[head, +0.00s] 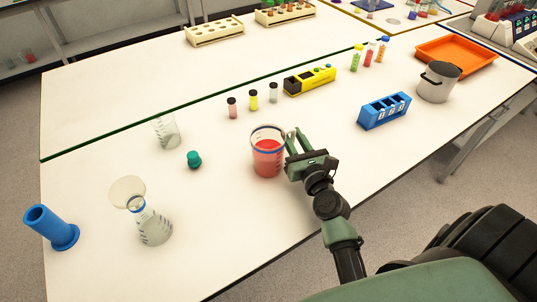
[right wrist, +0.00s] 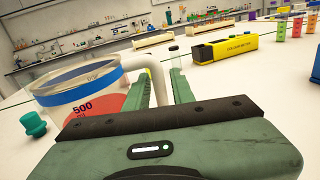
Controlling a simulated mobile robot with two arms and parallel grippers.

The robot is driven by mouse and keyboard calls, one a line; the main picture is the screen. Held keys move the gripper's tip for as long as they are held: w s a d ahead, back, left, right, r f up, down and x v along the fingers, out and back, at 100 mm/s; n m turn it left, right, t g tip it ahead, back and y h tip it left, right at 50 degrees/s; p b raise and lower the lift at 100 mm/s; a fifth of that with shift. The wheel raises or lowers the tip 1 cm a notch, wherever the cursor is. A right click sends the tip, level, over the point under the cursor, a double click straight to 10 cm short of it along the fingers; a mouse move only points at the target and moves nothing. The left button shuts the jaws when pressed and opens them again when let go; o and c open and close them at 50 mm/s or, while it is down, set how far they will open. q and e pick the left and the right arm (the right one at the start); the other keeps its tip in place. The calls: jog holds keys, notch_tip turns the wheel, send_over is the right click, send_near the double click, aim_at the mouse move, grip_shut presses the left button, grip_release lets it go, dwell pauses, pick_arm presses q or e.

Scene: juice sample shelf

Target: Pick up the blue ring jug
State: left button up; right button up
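The blue ring jug (head: 267,158) is a clear beaker with a blue band near its rim and red liquid inside. It stands upright on the white bench near the front edge. In the right wrist view the jug (right wrist: 80,92) fills the left side, with its pale handle (right wrist: 158,78) toward my fingers. My right gripper (head: 297,141) is just right of the jug. Its green fingers are apart, and the handle shows between them in the wrist view (right wrist: 161,88). I cannot tell whether they touch the handle. My left gripper is not in view.
A teal stopper (head: 194,159), a small beaker (head: 167,131) and a flask with funnel (head: 153,226) stand left of the jug. Small vials (head: 253,100) stand behind it. A blue rack (head: 384,111) and metal pot (head: 438,83) are to the right.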

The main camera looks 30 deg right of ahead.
grip_shut()
jog(key=shift+r, duration=0.1)
dwell(1.2)
